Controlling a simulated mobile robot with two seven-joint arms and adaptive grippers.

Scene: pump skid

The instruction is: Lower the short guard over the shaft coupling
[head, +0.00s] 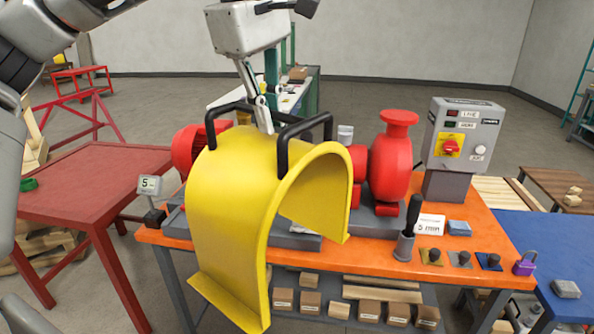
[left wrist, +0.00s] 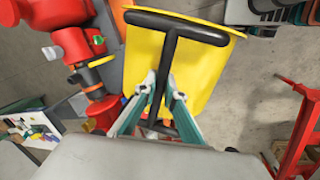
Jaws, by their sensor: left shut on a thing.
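The yellow arched guard (head: 225,205) hangs in the air in front of the pump skid, open side down. It has black handles (head: 305,128) on top. My left gripper (head: 264,125) is shut on the black bar between them; the bar (left wrist: 166,80) shows between the fingers (left wrist: 158,105) in the left wrist view. In that view the shaft coupling (left wrist: 93,77), dark with an orange ring, lies uncovered to the left of the guard. The guard hides the coupling in the head view. My right gripper is not in view.
The red pump (head: 390,165) and red motor (head: 187,148) stand behind the guard. On the orange bench (head: 370,262) are a control box (head: 462,135), a holder with a black-handled tool (head: 408,235) and a purple padlock (head: 524,263). A red table (head: 85,180) stands left.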

